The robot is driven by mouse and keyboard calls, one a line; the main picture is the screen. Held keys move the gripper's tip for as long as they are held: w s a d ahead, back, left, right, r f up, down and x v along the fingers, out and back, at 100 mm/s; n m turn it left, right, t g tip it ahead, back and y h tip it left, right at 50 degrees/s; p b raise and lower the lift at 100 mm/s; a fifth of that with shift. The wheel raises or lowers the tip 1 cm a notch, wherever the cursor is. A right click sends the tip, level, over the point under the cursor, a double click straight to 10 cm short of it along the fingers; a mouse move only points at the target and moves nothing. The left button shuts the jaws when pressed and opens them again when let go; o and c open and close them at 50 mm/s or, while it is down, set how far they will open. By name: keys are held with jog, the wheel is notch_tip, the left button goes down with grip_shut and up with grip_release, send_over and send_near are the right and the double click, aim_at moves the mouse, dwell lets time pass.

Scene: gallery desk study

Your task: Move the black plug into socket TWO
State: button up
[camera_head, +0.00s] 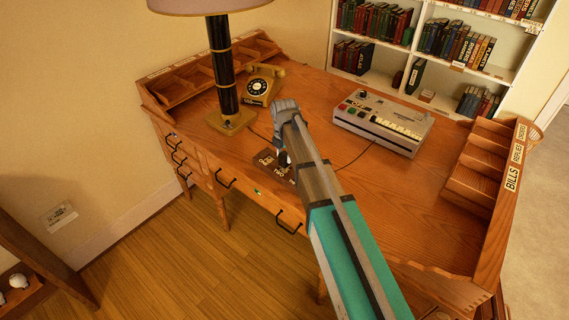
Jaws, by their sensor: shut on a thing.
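My gripper (282,153) points down over the front middle of the desk, at the end of my arm that comes in from the lower right. It is shut on a small dark thing, which looks like the black plug; the jaws and arm hide most of it. Just below is a dark brown socket board (264,164) with white labels. ONE shows at its left and TWO (279,170) in the middle, close under the gripper. The right part of the board is partly hidden by my arm. I cannot tell whether the plug touches a socket.
A lamp (224,75) and a gold rotary telephone (262,85) stand behind left. A grey keyed machine (383,122) stands right, with a thin cable (358,157) running behind my arm. Pigeonhole racks (482,165) edge the desk (430,195). The desktop right of my arm is mostly clear.

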aim_at(285, 162)
jog(key=shift+f+b, duration=1.1)
jog(key=shift+f, duration=0.35)
jog(key=shift+f, duration=0.1)
jog(key=o, duration=1.2)
jog(key=shift+r, duration=0.2)
notch_tip(285, 162, up, 12)
jog(key=p, duration=1.2)
jog(key=shift+s, duration=0.1)
